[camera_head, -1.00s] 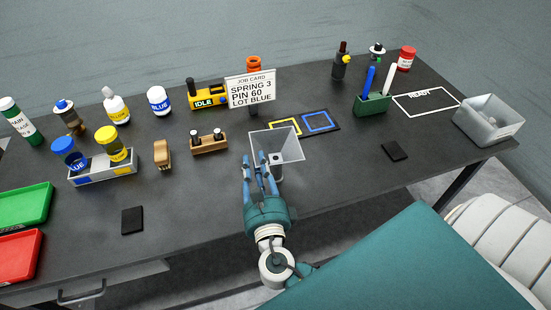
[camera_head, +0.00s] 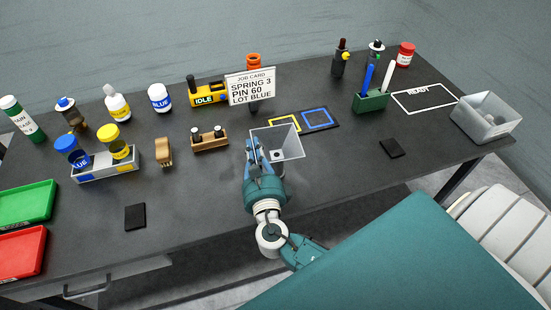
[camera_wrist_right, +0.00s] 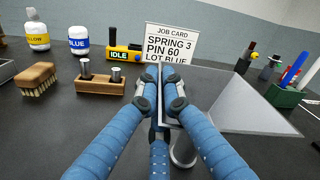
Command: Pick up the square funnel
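The square funnel (camera_head: 290,141) is a clear, see-through square hopper with a small spout, near the table's middle. It also shows in the right wrist view (camera_wrist_right: 232,108), its spout pointing down. My right gripper (camera_head: 253,148) is at the funnel's left side. In the right wrist view its fingers (camera_wrist_right: 161,82) are closed together with the funnel's left wall between them. I cannot tell whether the spout touches the table. My left gripper is not in view.
A job card (camera_head: 250,88) stands behind the funnel. Yellow and blue outlined squares (camera_head: 318,120) lie beyond it. A wooden block with pins (camera_head: 209,143) and a brush (camera_head: 164,152) are to the left. A green pen holder (camera_head: 371,101) is to the right.

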